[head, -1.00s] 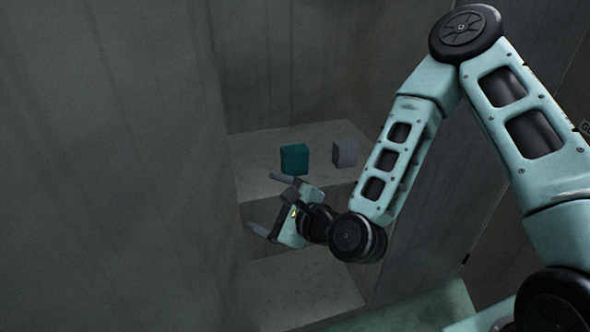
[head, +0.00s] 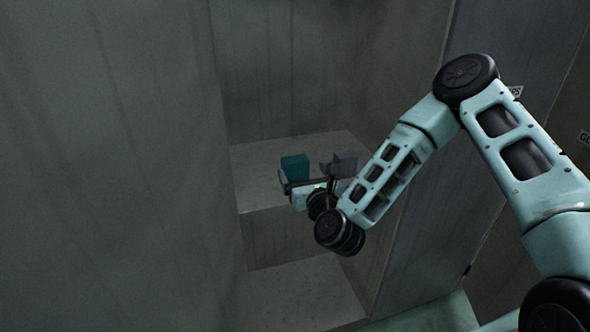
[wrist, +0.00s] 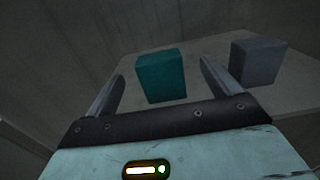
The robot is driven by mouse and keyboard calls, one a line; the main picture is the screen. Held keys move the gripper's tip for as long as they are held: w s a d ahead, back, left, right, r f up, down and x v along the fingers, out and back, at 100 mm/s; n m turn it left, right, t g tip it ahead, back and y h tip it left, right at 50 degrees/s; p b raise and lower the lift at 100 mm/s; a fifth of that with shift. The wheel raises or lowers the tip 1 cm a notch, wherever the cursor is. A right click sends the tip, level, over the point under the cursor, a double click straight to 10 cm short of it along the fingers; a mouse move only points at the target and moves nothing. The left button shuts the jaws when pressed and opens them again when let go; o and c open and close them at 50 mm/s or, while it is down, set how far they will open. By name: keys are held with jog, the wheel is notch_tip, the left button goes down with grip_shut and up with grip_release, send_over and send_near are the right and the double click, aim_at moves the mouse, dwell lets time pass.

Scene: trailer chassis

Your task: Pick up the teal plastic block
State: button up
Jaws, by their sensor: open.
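The teal plastic block (head: 295,167) stands upright on the upper step of a grey ledge. In the wrist view the teal block (wrist: 161,76) is ahead of my gripper (wrist: 160,85), between the lines of its two fingers and nearer the right one. My gripper (head: 304,180) is open and empty, in front of the block at the ledge's front edge. In the head view it hides the block's lower part. I cannot tell whether the fingertips reach beside the block.
A grey block (wrist: 259,62) stands to the right of the teal block, just beyond my right finger; it also shows in the head view (head: 346,161). The upper ledge (head: 258,185) has walls behind and at both sides. A lower step (head: 300,290) lies below.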

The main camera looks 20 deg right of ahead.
aim_at(293, 158)
jog(key=w, duration=0.5)
jog(key=w+p, duration=0.1)
jog(key=w, duration=0.2)
jog(key=shift+w+a+f, duration=0.2)
jog(key=shift+w+f, duration=0.1)
jog(key=shift+w, duration=0.05)
jog(key=shift+c, duration=0.3)
jog(key=c, duration=1.1)
